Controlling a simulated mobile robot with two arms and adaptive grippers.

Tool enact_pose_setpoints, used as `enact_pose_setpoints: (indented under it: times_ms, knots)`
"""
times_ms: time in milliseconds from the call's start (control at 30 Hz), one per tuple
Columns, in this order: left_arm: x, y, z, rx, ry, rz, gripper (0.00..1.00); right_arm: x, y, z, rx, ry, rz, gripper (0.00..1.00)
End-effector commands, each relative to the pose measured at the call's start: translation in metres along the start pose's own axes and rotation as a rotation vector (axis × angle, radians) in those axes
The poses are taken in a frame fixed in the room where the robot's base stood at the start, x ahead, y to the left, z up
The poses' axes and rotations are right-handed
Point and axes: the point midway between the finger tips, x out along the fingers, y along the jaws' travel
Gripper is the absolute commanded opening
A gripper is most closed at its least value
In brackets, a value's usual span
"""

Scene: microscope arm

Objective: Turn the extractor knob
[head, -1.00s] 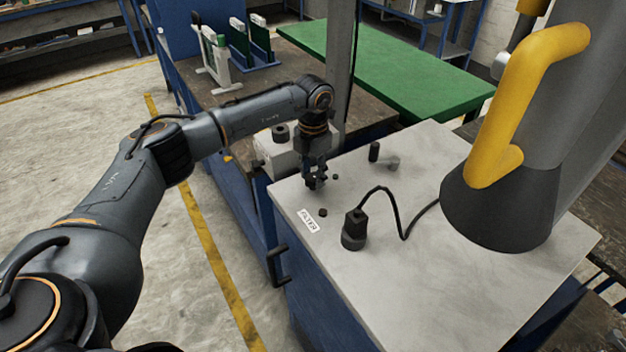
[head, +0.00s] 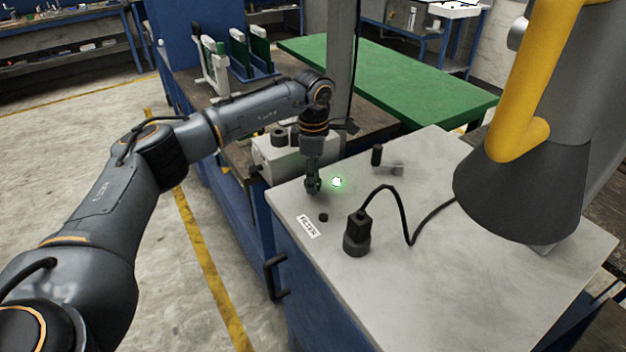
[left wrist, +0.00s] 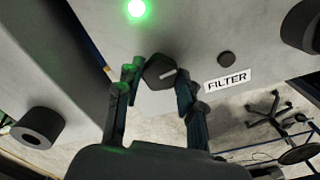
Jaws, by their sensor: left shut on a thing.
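The extractor knob (left wrist: 159,72), dark with a pale pointer line, sits on the grey top between the fingertips of my left gripper (left wrist: 157,82) in the left wrist view. The fingers are shut on it from both sides. In the head view my left gripper (head: 313,186) points down at the near-left part of the top, and its fingers hide the knob. A small round lamp (head: 337,182) glows green just right of the gripper. It also shows bright green in the left wrist view (left wrist: 136,8). My right gripper is not in view.
A FILTER label (head: 308,226) and small dark button (head: 323,217) lie near the gripper. A black plug with cable (head: 356,235) stands to the right. A grey cone hood with a yellow handle (head: 530,90) hangs over the right side. A post (head: 342,70) rises behind my arm.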

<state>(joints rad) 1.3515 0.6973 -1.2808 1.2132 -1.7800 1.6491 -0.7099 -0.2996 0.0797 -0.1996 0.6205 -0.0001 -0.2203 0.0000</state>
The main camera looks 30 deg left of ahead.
Motion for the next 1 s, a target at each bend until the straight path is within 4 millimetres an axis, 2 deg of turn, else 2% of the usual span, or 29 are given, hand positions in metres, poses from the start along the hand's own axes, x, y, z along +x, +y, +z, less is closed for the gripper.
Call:
enact_pose_setpoints:
  times_ms: [300,833,867,967,1000]
  knots:
    - [-0.0012,0.0008,0.0003,0.117,-0.003,0.003,0.06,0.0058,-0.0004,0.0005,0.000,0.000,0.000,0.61]
    - [-0.0018,0.0009,0.0003,0.141,-0.002,0.004,0.06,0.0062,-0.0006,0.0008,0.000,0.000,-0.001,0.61]
    - [-0.0018,0.0010,0.0002,0.141,-0.002,0.004,0.40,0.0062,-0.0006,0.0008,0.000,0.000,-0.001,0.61]
    - [-0.0015,0.0008,0.0002,0.140,-0.002,0.003,0.60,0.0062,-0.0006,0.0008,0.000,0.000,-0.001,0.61]
    - [-0.0013,0.0007,0.0002,0.140,-0.001,0.003,0.61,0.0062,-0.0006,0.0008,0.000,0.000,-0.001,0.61]
